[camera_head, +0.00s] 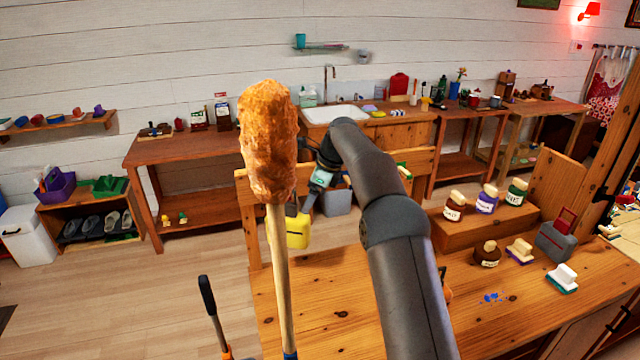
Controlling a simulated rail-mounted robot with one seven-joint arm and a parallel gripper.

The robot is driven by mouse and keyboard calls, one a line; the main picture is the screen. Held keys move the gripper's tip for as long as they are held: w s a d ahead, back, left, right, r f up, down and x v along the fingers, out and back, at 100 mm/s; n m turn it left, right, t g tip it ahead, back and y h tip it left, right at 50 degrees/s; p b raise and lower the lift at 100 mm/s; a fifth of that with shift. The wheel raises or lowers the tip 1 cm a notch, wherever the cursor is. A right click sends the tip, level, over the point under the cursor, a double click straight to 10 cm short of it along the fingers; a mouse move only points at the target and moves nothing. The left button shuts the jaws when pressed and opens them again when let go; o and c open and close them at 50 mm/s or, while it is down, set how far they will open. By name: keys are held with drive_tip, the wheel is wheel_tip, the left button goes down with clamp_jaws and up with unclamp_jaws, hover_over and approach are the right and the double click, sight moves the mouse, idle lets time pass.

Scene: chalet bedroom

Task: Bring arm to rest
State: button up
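My dark grey arm rises from the bottom edge right of centre, bends at the top near the middle of the picture, and its end points down and left. My gripper (309,201) is small and partly hidden, just right of the duster's handle in the picture and beyond the near table's back edge. Whether its fingers are open or shut is too small to tell, and I see nothing clearly held in it.
A fluffy orange duster (268,140) stands upright in front. The wooden table (330,310) bears bottles (487,199), brushes (563,278), a grey box (556,236) and blue bits (493,298). A yellow container (297,229) and grey bucket (337,200) are behind it.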

drive_tip(key=w+v, duration=0.1)
drive_tip(key=v, duration=0.5)
drive_tip(key=s+d+r+n+h+b, duration=0.1)
drive_tip(key=s+d+r+n, duration=0.3)
drive_tip(key=s, duration=0.6)
drive_tip(key=s+d+f+n+h, duration=0.1)
drive_tip(key=s+d+n, duration=0.3)
drive_tip(key=s, duration=0.6)
drive_tip(key=s+d+f+n, duration=0.1)
drive_tip(key=s+f+n, duration=0.3)
drive_tip(key=s, duration=0.5)
drive_tip(key=s+d+f+n+h, duration=0.1)
drive_tip(key=s+f+n, duration=0.2)
drive_tip(key=s, duration=0.7)
drive_tip(key=s+d+f+n+h+b, duration=0.1)
drive_tip(key=s+f+n, duration=0.3)
drive_tip(key=s, duration=0.6)
drive_tip(key=shift+d+f+n, duration=0.35)
drive_tip(key=shift+d+n, duration=0.25)
drive_tip(key=shift+n, duration=0.4)
wheel_tip(320, 180, down, 12)
drive_tip(key=a+b, duration=0.1)
drive_tip(key=b, duration=0.9)
drive_tip(key=shift+g+b, duration=0.3)
drive_tip(key=shift+g, duration=0.1)
